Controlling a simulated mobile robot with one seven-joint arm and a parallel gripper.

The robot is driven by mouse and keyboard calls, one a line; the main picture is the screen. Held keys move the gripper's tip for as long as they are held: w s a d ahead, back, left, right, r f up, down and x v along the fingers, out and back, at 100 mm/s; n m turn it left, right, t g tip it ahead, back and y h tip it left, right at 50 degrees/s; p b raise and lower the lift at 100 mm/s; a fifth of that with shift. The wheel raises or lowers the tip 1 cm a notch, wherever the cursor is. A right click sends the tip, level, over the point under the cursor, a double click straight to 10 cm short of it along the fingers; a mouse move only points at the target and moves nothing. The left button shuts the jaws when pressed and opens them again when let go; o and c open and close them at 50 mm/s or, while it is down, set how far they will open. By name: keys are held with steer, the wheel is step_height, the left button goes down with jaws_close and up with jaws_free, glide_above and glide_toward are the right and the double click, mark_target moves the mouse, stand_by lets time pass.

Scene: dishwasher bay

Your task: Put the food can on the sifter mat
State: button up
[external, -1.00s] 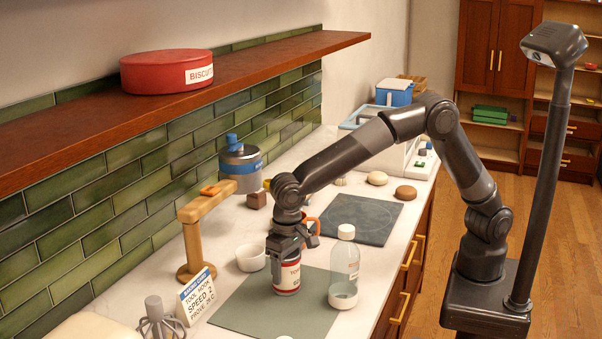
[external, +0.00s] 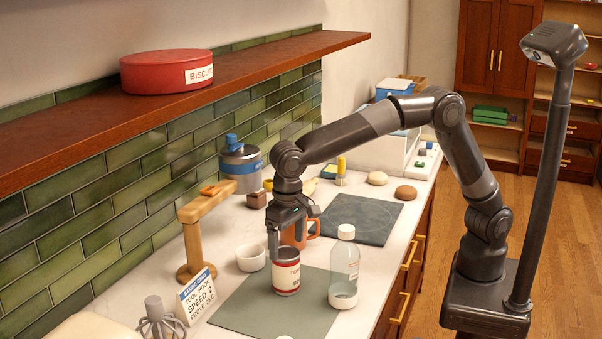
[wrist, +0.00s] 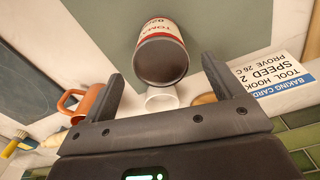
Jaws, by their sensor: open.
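The can also shows in the wrist view (wrist: 162,55), lid toward the camera and beyond the fingertips. No label shows which mat is the sifter mat; a dark board (external: 362,221) with a faint ring lies farther back. My gripper (external: 287,243) is open and empty, pointing down just above the can. In the wrist view its two fingers stand apart on either side of the can's line, clear of the can.
A clear bottle (external: 344,270) stands close right of the can. A white bowl (external: 251,257), orange mug (external: 303,234) and baking card (external: 197,296) are nearby. A wooden stand (external: 194,240) rises at left, under a shelf (external: 240,70). The grey-green mat's front is largely clear.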

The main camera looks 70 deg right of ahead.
steer(key=shift+r, duration=2.3)
steer(key=shift+d+r, duration=0.15)
steer(key=shift+d, duration=0.1)
steer(key=s+d+r+t, duration=0.1)
steer(key=s+d+r, duration=0.15)
steer(key=d, duration=0.65)
steer(key=s+d+r+n+t+y, duration=0.1)
steer(key=s+d+r, duration=0.15)
steer(key=d, duration=0.65)
steer(key=s+d+r, duration=0.1)
steer(key=d+r, duration=0.2)
steer(key=d, duration=0.5)
steer(key=s+d+f+n+t+h, duration=0.1)
steer(key=s+d+f+t, duration=0.2)
steer(key=s+d+f, duration=0.4)
steer(key=s+d, duration=0.8)
steer(key=s, duration=0.1)
steer(key=shift+s+d, duration=0.3)
